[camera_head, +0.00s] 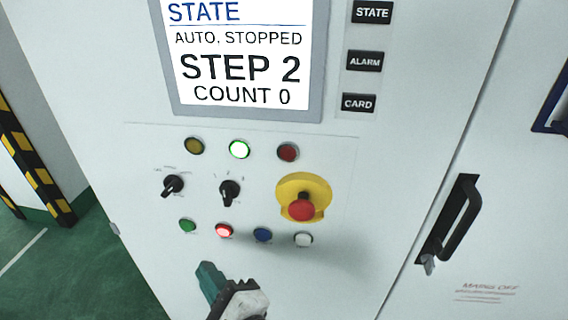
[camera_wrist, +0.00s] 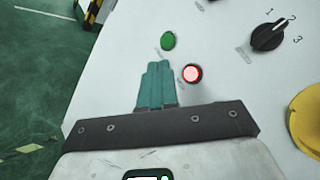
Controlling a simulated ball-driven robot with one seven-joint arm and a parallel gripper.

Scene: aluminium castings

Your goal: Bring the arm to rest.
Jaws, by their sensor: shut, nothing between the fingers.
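My gripper (camera_head: 207,272) shows at the bottom of the head view, in front of the lower part of a white control cabinet (camera_head: 100,150). Its teal fingers are together with nothing between them. In the wrist view my gripper (camera_wrist: 158,68) points at the panel, just below a green button (camera_wrist: 168,41) and left of a lit red button (camera_wrist: 192,73). The fingers appear apart from both buttons. Most of my arm is out of view.
A screen (camera_head: 245,55) reads AUTO. STOPPED, STEP 2, COUNT 0. A red emergency stop (camera_head: 302,210) on a yellow base and two black selector knobs stick out. A door handle (camera_head: 455,230) is at right. Green floor (camera_head: 50,265) and a striped post (camera_head: 35,175) are at left.

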